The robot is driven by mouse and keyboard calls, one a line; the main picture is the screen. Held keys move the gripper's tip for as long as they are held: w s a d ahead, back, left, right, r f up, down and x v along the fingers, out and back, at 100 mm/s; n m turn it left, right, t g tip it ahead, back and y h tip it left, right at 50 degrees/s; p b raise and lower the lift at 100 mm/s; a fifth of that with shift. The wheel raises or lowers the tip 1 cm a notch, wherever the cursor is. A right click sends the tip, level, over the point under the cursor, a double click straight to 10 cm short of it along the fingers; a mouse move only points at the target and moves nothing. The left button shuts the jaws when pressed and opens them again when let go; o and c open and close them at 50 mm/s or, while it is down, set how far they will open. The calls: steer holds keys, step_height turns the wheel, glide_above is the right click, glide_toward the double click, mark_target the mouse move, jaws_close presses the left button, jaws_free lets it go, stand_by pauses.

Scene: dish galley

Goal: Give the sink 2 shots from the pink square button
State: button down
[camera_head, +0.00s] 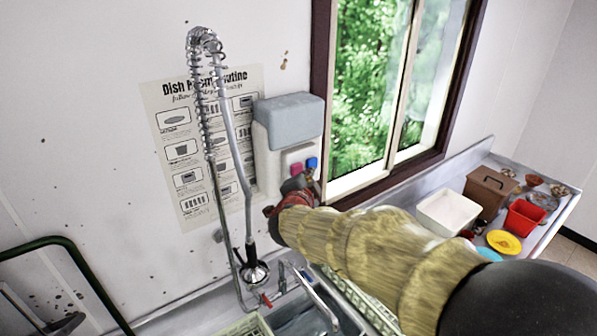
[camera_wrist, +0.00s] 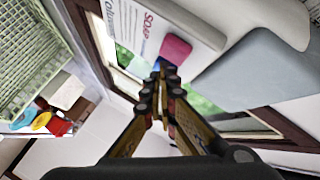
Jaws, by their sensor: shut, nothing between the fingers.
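The soap dispenser (camera_head: 268,160) hangs on the wall left of the window, with a grey-blue lid. Its pink square button (camera_head: 296,168) sits on the lower front, left of a blue button (camera_head: 312,163). In the wrist view the pink button (camera_wrist: 175,48) shows just beyond the fingertips, and the blue button (camera_wrist: 156,63) is mostly hidden behind them. My gripper (camera_wrist: 163,72) is shut and empty, its tips close to both buttons; I cannot tell whether they touch. In the head view my gripper (camera_head: 298,184) is just below the buttons. The sink (camera_head: 300,322) lies below, partly hidden by my arm.
A spring-hose sprayer (camera_head: 207,100) hangs left of the dispenser, in front of a poster (camera_head: 175,150). The counter at right holds a white bin (camera_head: 447,212), a brown box (camera_head: 488,190), a red container (camera_head: 523,216) and dishes. A green dish rack (camera_wrist: 30,55) shows in the wrist view.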

steer(key=shift+w+a, duration=0.1)
steer(key=shift+w, duration=0.05)
steer(key=shift+w+a, duration=0.15)
steer(key=shift+w, duration=0.05)
stand_by(0.3)
steer(key=shift+w+a+p, duration=0.4)
steer(key=shift+w+a, duration=0.05)
steer(key=shift+w, duration=0.2)
stand_by(1.2)
steer(key=shift+s+d, duration=0.1)
stand_by(0.3)
steer(key=shift+s+d+b, duration=0.35)
steer(key=shift+s+d, duration=0.25)
steer(key=shift+s, duration=0.3)
steer(key=shift+w+a, duration=0.25)
steer(key=shift+w, duration=0.1)
steer(key=shift+w+a+p, duration=0.35)
steer(key=shift+w+a, duration=0.05)
steer(key=shift+w, duration=0.2)
stand_by(1.7)
steer(key=shift+s+d+b, duration=0.3)
steer(key=shift+s+d, duration=0.35)
steer(key=shift+s, duration=0.3)
